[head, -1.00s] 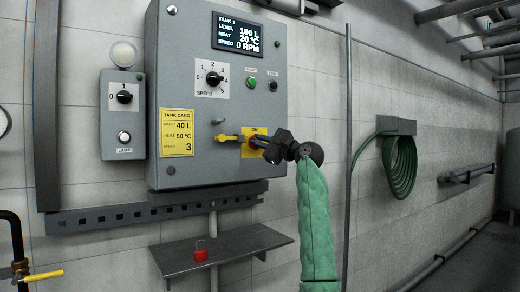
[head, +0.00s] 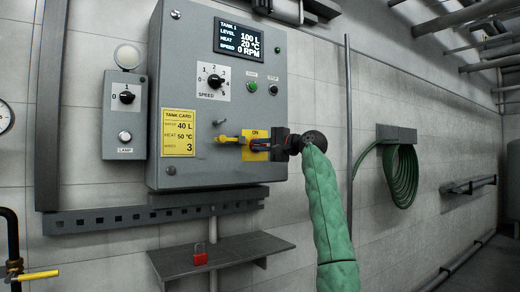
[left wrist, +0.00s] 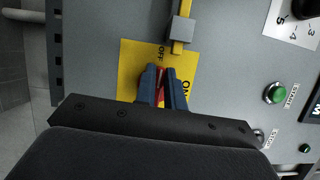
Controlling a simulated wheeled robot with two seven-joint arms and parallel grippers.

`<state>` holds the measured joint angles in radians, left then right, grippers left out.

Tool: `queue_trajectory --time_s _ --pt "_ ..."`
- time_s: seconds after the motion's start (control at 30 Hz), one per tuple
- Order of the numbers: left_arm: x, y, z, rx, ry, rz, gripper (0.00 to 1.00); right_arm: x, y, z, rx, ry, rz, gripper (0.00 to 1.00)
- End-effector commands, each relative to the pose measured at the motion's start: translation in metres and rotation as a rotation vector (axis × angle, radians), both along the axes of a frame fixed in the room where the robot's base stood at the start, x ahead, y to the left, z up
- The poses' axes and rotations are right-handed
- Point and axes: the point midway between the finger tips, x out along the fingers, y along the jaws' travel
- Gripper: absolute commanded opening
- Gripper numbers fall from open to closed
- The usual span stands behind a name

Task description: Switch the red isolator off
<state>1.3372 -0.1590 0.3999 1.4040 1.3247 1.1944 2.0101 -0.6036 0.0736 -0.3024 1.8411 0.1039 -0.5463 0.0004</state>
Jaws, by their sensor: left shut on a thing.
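The red isolator handle (left wrist: 160,90) is mostly hidden between the fingers of my left gripper (left wrist: 162,85), which is shut on it. In the left wrist view its red tip lies just below the word OFF on the yellow plate (left wrist: 132,68), and ON is to the right. In the head view the isolator's yellow plate (head: 257,133) is on the lower right of the grey control box (head: 185,70), with ON at its top. My left gripper (head: 264,146) reaches it from the right, about level. My right gripper is not in view.
A yellow hasp-like piece (head: 228,139) sits just left of the plate. A red padlock (head: 200,254) stands on the grey shelf (head: 235,250) below the box. A vertical pipe (head: 348,130) and a green hose (head: 401,176) are to the right.

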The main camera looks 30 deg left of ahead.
Motion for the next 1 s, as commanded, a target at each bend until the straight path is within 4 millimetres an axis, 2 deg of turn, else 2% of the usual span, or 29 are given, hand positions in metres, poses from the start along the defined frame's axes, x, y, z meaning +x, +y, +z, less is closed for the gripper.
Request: queue_trajectory --time_s 0.67,0.7,0.8,1.0 --pt "0.0004 0.0001 -0.0042 -0.028 -0.053 0.001 0.00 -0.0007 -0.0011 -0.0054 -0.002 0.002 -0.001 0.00" --pt "0.0004 0.0001 -0.0042 -0.028 -0.053 0.001 0.17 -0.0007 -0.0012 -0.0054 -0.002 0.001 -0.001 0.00" --pt "0.0004 0.0001 -0.0037 -0.027 -0.053 0.001 0.33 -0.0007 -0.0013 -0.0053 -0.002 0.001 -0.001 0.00" --pt "0.0002 0.0001 -0.0023 -0.025 -0.053 0.000 0.33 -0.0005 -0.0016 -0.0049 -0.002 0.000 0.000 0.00"
